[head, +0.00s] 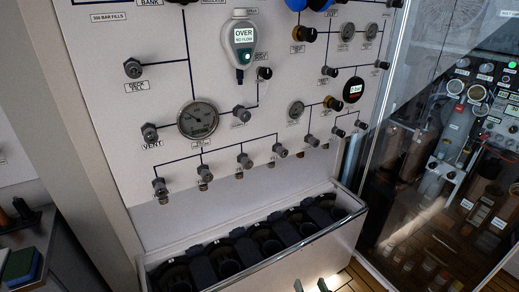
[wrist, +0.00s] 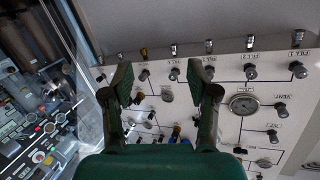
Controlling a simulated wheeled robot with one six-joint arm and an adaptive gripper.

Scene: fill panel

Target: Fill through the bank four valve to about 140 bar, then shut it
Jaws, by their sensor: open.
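The fill panel (head: 110,60) fills the middle of the head view, with a large round gauge (head: 197,119) on it; its reading is too small to tell. A row of grey-knobbed valves runs below the gauge, one of them a valve (head: 280,150) toward the right. Labels are too small to tell which is bank four. The large gauge also shows in the wrist view (wrist: 243,104), turned over. My gripper (wrist: 165,80) is open and empty, its two dark fingers apart in front of the panel. In the head view, what look like its fingertips (head: 310,286) show at the bottom edge, apart from the valves.
A hand-held meter (head: 243,40) on the panel reads OVER, NO FLOW. A smaller gauge (head: 296,109) and a round black display (head: 353,90) sit to the right. A bin with dark slots (head: 348,215) projects below the panel. A glass partition (head: 395,130) stands at right.

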